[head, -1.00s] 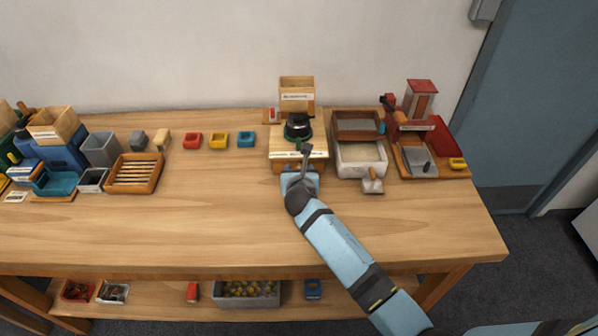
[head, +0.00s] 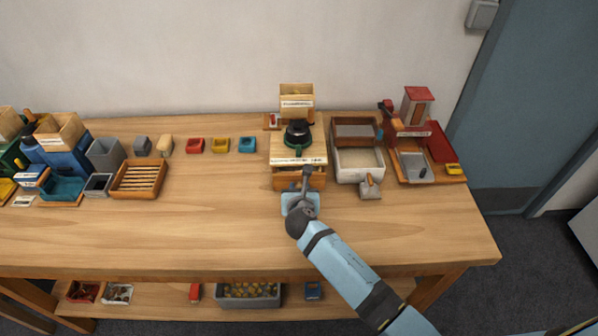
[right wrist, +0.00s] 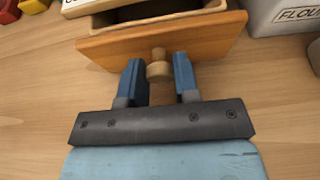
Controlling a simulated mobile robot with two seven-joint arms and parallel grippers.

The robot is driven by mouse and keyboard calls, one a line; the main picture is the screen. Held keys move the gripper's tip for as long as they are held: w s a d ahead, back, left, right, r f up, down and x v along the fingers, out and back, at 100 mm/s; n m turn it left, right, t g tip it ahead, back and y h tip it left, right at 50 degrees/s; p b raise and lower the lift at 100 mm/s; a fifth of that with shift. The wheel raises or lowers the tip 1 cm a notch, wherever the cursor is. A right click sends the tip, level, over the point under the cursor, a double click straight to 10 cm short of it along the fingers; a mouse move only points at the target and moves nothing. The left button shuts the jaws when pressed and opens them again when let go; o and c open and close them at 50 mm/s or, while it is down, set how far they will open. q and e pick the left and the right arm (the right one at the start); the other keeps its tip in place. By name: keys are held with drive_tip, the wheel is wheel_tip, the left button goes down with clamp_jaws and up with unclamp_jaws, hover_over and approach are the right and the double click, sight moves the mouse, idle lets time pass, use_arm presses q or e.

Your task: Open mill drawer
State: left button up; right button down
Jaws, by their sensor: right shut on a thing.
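The wooden mill (head: 285,149), with a dark round top, stands at the back of the bench. Its drawer (head: 281,182) sticks out from the mill's front. In the right wrist view the orange-brown drawer front (right wrist: 215,38) carries a small round wooden knob (right wrist: 158,69), and part of the drawer's hollow shows behind the front. My right gripper (right wrist: 158,80) has its two blue fingers on either side of the knob, shut on it. In the head view my right gripper (head: 302,188) is in front of the mill, partly hidden by its own wrist. My left gripper is not in view.
A white flour bin (head: 341,171) with a small scoop (head: 370,190) stands right of the mill. A red-roofed device (head: 416,107) is further right. Small coloured trays (head: 220,145) and a slatted wooden tray (head: 139,193) lie left. The bench front is clear.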

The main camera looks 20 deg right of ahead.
drive_tip(key=s, duration=0.1)
drive_tip(key=s+a+p, duration=0.1)
drive_tip(key=s, duration=0.1)
drive_tip(key=s+p, duration=0.1)
drive_tip(key=s, duration=0.1)
drive_tip(key=shift+s+a+r, duration=0.15)
drive_tip(key=shift+s+a, duration=0.05)
drive_tip(key=shift+a, duration=0.05)
drive_tip(key=shift+s+a+p, duration=0.1)
drive_tip(key=shift+s+p, duration=0.15)
drive_tip(key=shift+p, duration=0.1)
drive_tip(key=shift+f, duration=0.25)
drive_tip(key=c, duration=0.9)
unclamp_jaws()
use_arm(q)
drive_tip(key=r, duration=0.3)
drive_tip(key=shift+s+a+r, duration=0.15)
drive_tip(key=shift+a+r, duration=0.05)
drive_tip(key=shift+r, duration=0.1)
use_arm(e)
drive_tip(key=shift+o, duration=0.2)
drive_tip(key=shift+s+r, duration=0.15)
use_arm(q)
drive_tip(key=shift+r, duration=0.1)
